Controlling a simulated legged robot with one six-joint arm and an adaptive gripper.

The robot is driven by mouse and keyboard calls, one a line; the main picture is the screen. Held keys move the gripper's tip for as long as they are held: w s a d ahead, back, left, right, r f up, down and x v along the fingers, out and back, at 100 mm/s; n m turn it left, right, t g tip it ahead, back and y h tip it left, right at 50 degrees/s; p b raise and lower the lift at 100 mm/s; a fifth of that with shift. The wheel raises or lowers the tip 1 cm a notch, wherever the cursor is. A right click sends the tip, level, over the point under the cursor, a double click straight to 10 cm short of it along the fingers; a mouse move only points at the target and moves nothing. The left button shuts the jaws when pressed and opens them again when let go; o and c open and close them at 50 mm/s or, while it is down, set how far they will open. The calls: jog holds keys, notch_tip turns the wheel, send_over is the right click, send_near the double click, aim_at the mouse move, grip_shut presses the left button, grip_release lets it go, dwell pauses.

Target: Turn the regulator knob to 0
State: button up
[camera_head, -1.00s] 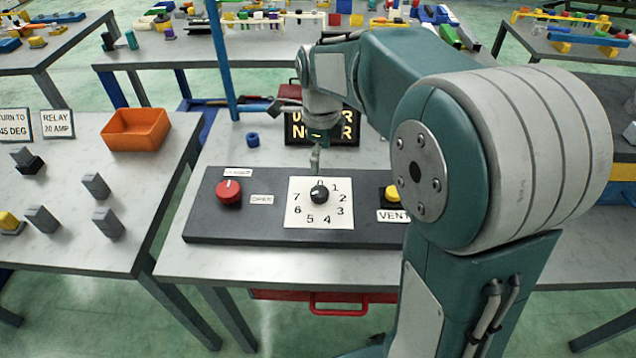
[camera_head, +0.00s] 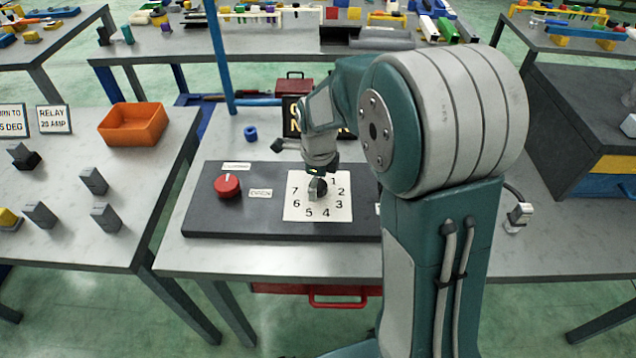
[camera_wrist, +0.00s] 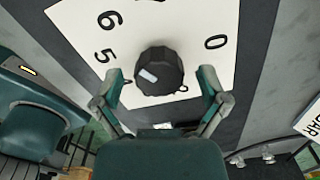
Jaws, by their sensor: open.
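The black regulator knob (camera_head: 321,188) stands on a white dial plate (camera_head: 330,212) with numbers around it, on a dark panel. My gripper (camera_head: 316,184) is over the dial and partly hides the knob and the 0. In the wrist view the knob (camera_wrist: 160,68) sits between the two spread fingers of my gripper (camera_wrist: 161,82), with visible gaps on both sides. A pale mark on the knob lies off-centre toward the 5 side, away from the 0; its exact reading is unclear. The fingers cover some lower numbers.
A red knob (camera_head: 227,186) sits on the dark panel (camera_head: 215,222) left of the dial. A blue ring (camera_head: 250,133) lies on the table. My arm hides the panel's right end.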

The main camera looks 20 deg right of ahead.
jog(key=c, duration=1.1)
jog(key=shift+c, duration=0.2)
jog(key=shift+n, duration=0.3)
